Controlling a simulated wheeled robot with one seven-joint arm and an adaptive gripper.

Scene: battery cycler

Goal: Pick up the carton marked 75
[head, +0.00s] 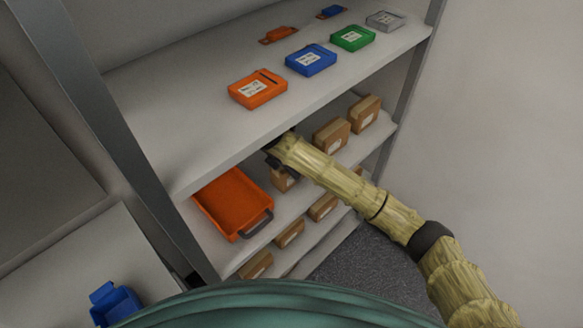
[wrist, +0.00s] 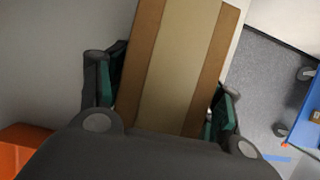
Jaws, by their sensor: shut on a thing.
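A brown carton with a pale tape strip (wrist: 178,65) fills the middle of the wrist view. My gripper (wrist: 165,105) has its green-padded fingers on both sides of the carton and is shut on it. In the head view my gripper (head: 277,158) reaches in under the upper shelf, at the held carton (head: 284,182). The upper shelf hides part of my gripper there. Two more brown cartons stand to the right on the same level, the nearer one (head: 331,135) and the farther one (head: 364,114). No number on any carton is readable.
An orange tray (head: 232,203) with a dark handle sits left of my gripper. The upper shelf (head: 190,125) bears orange, blue, green and grey cases. Several cartons stand on the level below, one at the left (head: 257,265). A grey post (head: 105,135) stands at the left.

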